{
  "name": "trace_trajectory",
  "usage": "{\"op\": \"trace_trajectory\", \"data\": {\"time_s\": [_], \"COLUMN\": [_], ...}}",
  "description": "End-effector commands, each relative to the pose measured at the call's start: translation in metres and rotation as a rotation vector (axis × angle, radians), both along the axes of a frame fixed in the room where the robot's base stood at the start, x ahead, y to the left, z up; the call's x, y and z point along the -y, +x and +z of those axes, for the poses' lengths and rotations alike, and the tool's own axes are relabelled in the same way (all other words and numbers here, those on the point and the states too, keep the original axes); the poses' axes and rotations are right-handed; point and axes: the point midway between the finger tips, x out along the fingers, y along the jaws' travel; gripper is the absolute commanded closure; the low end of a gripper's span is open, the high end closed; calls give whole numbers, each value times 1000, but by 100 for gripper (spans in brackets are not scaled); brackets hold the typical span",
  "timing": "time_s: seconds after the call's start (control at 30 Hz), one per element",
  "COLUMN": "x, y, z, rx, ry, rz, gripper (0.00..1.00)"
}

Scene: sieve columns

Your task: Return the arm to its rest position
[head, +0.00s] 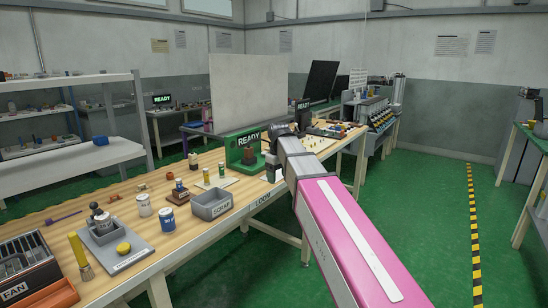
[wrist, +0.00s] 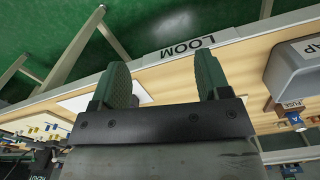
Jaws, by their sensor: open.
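My arm, with a pink link, reaches from the lower right of the head view to the front edge of the wooden workbench (head: 178,238). Its wrist is beside the green READY stand, and the fingers are hard to make out there. In the wrist view my gripper (wrist: 163,82) shows two green fingers spread wide with nothing between them. Beyond the fingers lie the bench edge with its LOOM label (wrist: 187,46) and the green floor. I cannot tell the exact height of the fingertips above the bench.
The green READY stand (head: 239,147) is close to my wrist. A grey bin (head: 211,209) sits near the bench's front edge; it also shows in the wrist view (wrist: 296,72). Jars, a grey tray and a FAN box stand farther left. The green floor (head: 425,225) at right is clear.

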Motion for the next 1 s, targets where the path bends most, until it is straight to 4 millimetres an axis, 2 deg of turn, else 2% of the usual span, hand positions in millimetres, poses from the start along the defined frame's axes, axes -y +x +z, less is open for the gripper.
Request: {"op": "trace_trajectory", "data": {"time_s": [0.03, 0.2, 0.37, 0.6, 0.8, 1.0], "x": [10, 43, 74, 117, 147, 166], "y": [-8, -27, -50, -95, -138, -169], "z": [-19, -83, -138, -213, -265, -297], "rx": [-4, -4, -4, -3, -1, 3], "ry": [-1, -1, -1, -1, 0, 2], "rz": [-31, -156, -277, -458, -605, -709], "gripper": [30, 30, 30, 30, 30, 30]}}
